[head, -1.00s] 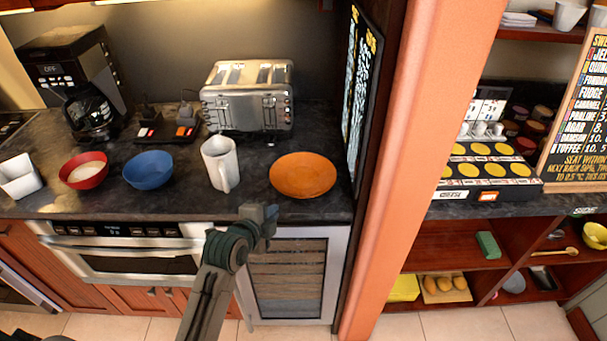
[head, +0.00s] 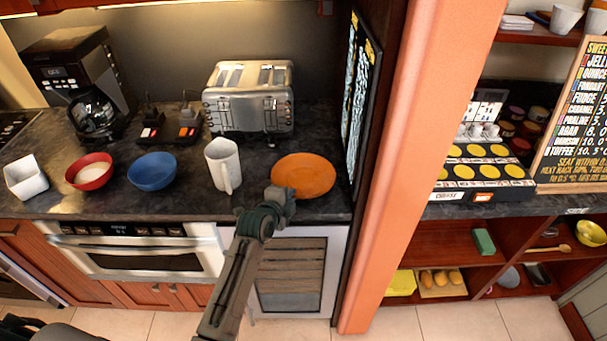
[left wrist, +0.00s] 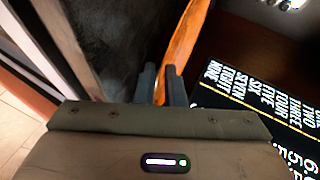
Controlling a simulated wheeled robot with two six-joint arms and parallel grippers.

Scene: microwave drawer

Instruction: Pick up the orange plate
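The orange plate (head: 305,176) lies on the dark counter at its right end, near the front edge. My left gripper (head: 284,194) is at the plate's near left rim. In the left wrist view, the plate (left wrist: 183,45) shows nearly edge-on, with its rim between the two close fingers (left wrist: 161,88). The fingers look shut on the rim, with little gap on either side. The plate looks unlifted in the head view. My right gripper is out of view.
A toaster (head: 248,98) stands behind. A wall with a menu board (head: 360,95) is close on the right.

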